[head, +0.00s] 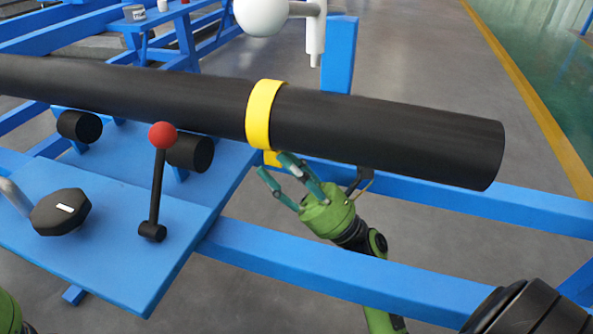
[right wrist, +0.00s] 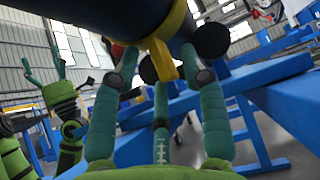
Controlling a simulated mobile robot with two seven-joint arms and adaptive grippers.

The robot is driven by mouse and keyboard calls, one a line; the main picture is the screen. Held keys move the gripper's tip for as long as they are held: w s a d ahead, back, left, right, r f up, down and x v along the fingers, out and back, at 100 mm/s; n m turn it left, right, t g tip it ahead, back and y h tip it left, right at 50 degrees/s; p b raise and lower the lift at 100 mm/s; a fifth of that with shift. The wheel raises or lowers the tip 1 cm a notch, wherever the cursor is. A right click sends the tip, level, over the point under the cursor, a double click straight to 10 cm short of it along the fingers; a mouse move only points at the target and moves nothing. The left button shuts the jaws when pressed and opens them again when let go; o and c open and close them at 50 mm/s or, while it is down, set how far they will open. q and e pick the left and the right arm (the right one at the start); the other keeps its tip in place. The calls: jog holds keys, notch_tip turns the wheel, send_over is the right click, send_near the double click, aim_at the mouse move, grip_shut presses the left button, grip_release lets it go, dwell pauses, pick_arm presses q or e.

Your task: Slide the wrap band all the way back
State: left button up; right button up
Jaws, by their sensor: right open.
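The yellow wrap band (head: 262,114) sits around the long black tube (head: 390,133), near the middle of its visible length. A yellow tab (head: 271,158) hangs below the band; in the right wrist view the tab (right wrist: 162,62) shows between my finger tips. My right gripper (head: 275,166) is open under the tube, its fingers pointing up at the tab. I cannot tell whether any finger touches it. My left gripper (right wrist: 46,60) shows only in the right wrist view, at the left, raised with its fingers spread and empty.
A blue plate (head: 105,185) at left carries black rollers (head: 189,153), a lever with a red knob (head: 163,135) and a black handwheel (head: 60,212). Blue rails (head: 330,275) run below the tube. A white ball-ended fitting (head: 262,14) stands behind the tube.

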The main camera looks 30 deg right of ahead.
jog(key=v, duration=1.1)
jog(key=shift+s+d+f, duration=0.2)
jog(key=shift+s+f, duration=0.05)
jog(key=shift+s, duration=0.05)
jog(key=shift+w+a, duration=0.1)
jog(key=shift+w, duration=0.05)
